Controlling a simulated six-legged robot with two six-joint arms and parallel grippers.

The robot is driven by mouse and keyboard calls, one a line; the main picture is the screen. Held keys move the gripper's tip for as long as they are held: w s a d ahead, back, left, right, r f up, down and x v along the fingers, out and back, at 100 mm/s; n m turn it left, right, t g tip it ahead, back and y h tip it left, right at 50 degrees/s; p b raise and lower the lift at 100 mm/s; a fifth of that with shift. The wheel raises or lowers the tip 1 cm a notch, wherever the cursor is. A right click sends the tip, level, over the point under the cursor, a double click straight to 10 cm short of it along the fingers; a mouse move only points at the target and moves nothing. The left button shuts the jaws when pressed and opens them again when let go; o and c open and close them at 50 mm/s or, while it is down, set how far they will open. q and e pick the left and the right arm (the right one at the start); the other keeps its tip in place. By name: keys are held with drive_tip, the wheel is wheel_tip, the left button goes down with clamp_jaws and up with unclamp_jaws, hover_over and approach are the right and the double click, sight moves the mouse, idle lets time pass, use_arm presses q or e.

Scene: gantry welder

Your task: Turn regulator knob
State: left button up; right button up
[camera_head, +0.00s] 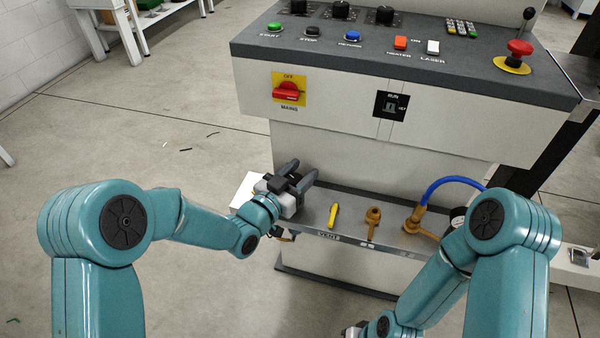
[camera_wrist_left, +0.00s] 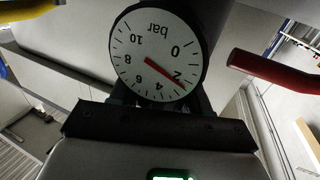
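My left gripper (camera_head: 300,173) is at the left end of the grey shelf (camera_head: 390,235) below the control panel. Its two dark fingers show apart in the head view. The left wrist view shows a round white pressure gauge (camera_wrist_left: 140,72) marked "bar", upside down, close in front of that gripper. Its red needle points just past 2, towards 4. The regulator knob cannot be made out; the gripper or the gauge may hide it, and I cannot tell whether the fingers touch it. My right gripper (camera_head: 352,330) is mostly cut off at the bottom edge.
A yellow lever (camera_head: 333,215) labelled VENT, a brass valve (camera_head: 372,222) and a brass fitting with a blue hose (camera_head: 443,183) stand on the shelf. A red handle (camera_wrist_left: 270,72) is beside the gauge. The overhanging panel (camera_head: 350,110) has a red mains switch (camera_head: 287,91).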

use_arm(q)
drive_tip(key=shift+c, duration=0.5)
drive_tip(key=n+y+b, duration=0.1)
drive_tip(key=t+y+b, duration=0.1)
drive_tip(key=shift+f+n+t+b, duration=0.2)
drive_tip(key=shift+n+t+b, duration=0.1)
drive_tip(key=shift+n+b, duration=0.1)
drive_tip(key=shift+w+a+r+n+t+y+b, duration=0.1)
drive_tip(key=shift+a+n+t+y+b, duration=0.1)
drive_tip(key=shift+n+y+b, duration=0.25)
drive_tip(key=shift+a+r+n+t+y+b, duration=0.1)
drive_tip(key=shift+n+t+y, duration=0.15)
drive_tip(key=shift+y, duration=0.4)
use_arm(e)
drive_tip(key=shift+w+d+f, duration=0.1)
drive_tip(key=shift+w+f, duration=0.05)
drive_tip(key=shift+f, duration=0.8)
drive_tip(key=shift+w+d+f, duration=0.1)
drive_tip(key=shift+f, duration=0.8)
use_arm(q)
drive_tip(key=o, duration=1)
drive_tip(key=shift+c, duration=0.2)
